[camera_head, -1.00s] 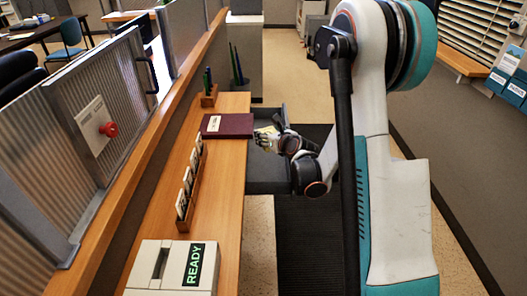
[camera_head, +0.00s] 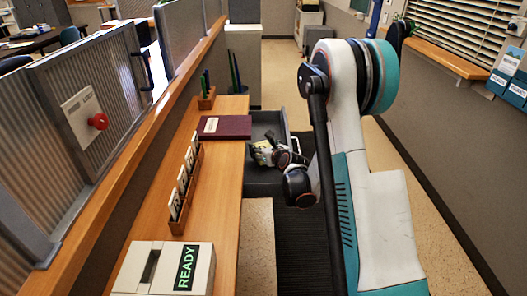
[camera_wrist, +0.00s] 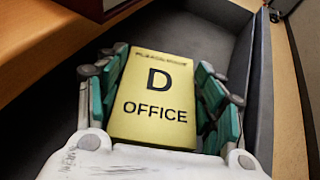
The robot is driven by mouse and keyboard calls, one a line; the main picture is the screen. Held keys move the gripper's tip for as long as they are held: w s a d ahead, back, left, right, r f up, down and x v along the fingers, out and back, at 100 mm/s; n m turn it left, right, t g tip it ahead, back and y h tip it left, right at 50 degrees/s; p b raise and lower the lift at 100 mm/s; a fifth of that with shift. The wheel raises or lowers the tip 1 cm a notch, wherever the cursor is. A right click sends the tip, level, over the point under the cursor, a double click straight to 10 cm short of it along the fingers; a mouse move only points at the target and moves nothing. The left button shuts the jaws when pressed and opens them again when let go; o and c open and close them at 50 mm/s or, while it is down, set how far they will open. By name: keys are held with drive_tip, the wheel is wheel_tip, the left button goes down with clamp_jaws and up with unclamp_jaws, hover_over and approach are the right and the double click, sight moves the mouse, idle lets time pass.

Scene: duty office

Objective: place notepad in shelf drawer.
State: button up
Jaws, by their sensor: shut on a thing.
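The notepad (camera_wrist: 157,97) is yellow and marked "D OFFICE". My gripper (camera_wrist: 160,85) is shut on it, with a finger along each side. In the head view the notepad (camera_head: 262,150) is small and partly hidden by my gripper (camera_head: 265,152). The shelf drawer (camera_head: 268,122) is grey and pulled open at the far end of the counter. In the wrist view the drawer's dark inside and side wall (camera_wrist: 262,85) surround the notepad. I cannot tell whether the notepad touches the drawer floor.
A maroon book (camera_head: 224,127) lies on the wooden counter (camera_head: 215,175) beside the drawer. A card rack (camera_head: 184,190), a pen holder (camera_head: 206,98) and a box marked READY (camera_head: 165,268) also stand there. A partition borders the counter on the left.

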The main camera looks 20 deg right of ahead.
drive_tip(key=shift+f, duration=0.4)
drive_tip(key=shift+f, duration=0.15)
drive_tip(key=o, duration=0.9)
drive_tip(key=shift+r, duration=0.45)
drive_tip(key=p+v, duration=0.1)
drive_tip(key=v, duration=1.1)
drive_tip(key=shift+r, duration=0.2)
